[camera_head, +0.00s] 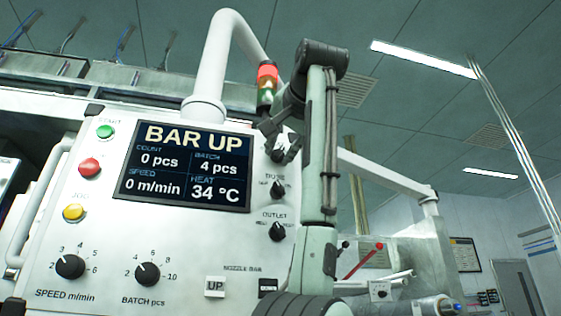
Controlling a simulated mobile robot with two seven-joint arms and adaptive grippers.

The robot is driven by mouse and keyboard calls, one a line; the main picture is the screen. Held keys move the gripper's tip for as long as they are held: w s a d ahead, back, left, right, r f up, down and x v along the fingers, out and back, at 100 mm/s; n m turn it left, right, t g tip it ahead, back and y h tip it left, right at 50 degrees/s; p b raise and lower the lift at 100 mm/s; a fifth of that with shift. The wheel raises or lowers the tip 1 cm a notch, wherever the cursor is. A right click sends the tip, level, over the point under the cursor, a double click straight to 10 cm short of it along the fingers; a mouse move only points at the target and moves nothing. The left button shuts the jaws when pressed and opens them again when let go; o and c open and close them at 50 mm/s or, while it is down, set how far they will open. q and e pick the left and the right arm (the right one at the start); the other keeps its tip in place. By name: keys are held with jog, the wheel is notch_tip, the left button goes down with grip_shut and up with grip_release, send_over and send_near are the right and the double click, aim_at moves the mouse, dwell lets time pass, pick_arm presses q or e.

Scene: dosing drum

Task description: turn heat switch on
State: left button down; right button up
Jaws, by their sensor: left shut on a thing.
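The white control panel (105,235) fills the left and middle of the view. Its screen (187,166) reads BAR UP, with HEAT 34 °C. My left gripper (281,148) is at the panel's upper right and is shut on the top rotary knob in a column of black knobs. I take this knob to be the heat switch; the gripper covers most of it and its label is hidden, so its setting cannot be read. Below it are another black knob (278,190) and the OUTLET knob (278,231). My right gripper is not in view.
Green, red (89,167) and yellow buttons line the panel's left side. SPEED (70,267) and BATCH (147,274) dials and an UP button (215,287) are lower down. A signal light (267,77) and white pipe (212,75) stand above. A red lever (365,260) is at right.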

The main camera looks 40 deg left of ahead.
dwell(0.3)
pick_arm(q)
jog(key=c, duration=1.3)
grip_release()
jog(key=shift+o, duration=0.2)
jog(key=v, duration=1.2)
jog(key=shift+s, duration=0.1)
